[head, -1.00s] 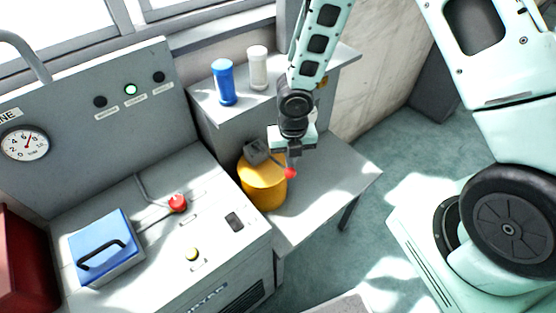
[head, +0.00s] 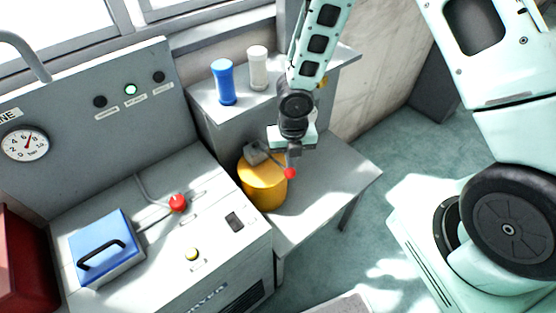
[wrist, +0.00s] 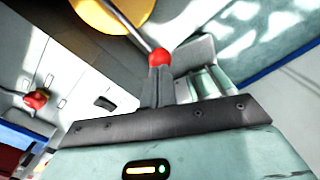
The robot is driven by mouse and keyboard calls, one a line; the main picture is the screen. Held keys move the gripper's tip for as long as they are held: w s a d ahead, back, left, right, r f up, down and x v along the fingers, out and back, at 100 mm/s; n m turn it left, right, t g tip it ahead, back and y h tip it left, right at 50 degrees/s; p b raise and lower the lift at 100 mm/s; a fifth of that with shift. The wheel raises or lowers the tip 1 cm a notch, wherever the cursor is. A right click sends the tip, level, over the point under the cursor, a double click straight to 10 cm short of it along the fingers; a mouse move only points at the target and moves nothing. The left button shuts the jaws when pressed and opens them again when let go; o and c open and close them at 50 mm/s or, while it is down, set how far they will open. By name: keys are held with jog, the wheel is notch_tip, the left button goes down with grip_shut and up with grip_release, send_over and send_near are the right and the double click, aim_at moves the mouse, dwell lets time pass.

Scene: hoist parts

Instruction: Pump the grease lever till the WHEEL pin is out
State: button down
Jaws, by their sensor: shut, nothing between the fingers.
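The grease pump is a yellow pot (head: 262,187) with a grey head (head: 256,152) on a low grey bench. Its thin lever ends in a red knob (head: 290,173). The knob also shows in the wrist view (wrist: 159,57), with the lever rod running up and left towards the yellow pot. My gripper (head: 292,163) points down right at the knob. In the wrist view its fingers (wrist: 158,75) are together, with the knob just beyond their tips; I cannot tell whether they touch it. Small round indicators (head: 130,89) sit on the upright panel, the middle one lit green. Their labels are too blurred to read.
A blue bottle (head: 223,82) and a white bottle (head: 257,68) stand on the shelf behind the pump. On the console left are a gauge (head: 25,144), a blue block with a black handle (head: 103,241), a red knob (head: 178,203) and a yellow button (head: 192,254). Bench space right is clear.

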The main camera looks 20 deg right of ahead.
aim_at(288, 174)
dwell(0.3)
jog(key=shift+w+a+f+b, duration=0.1)
jog(key=shift+w+f+b, duration=0.1)
jog(key=shift+f+b, duration=1.6)
jog(key=shift+w+a+f+b, duration=0.1)
jog(key=shift+w+f+b, duration=0.1)
jog(key=shift+f+b, duration=1.5)
jog(key=shift+d+f+p, duration=0.1)
jog(key=shift+f+p, duration=0.4)
jog(key=shift+p, duration=0.1)
jog(key=shift+r, duration=0.1)
jog(key=r+p, duration=0.7)
jog(key=r, duration=0.1)
jog(key=shift+s+d, duration=0.1)
jog(key=shift+s, duration=0.3)
jog(key=shift+f, duration=0.1)
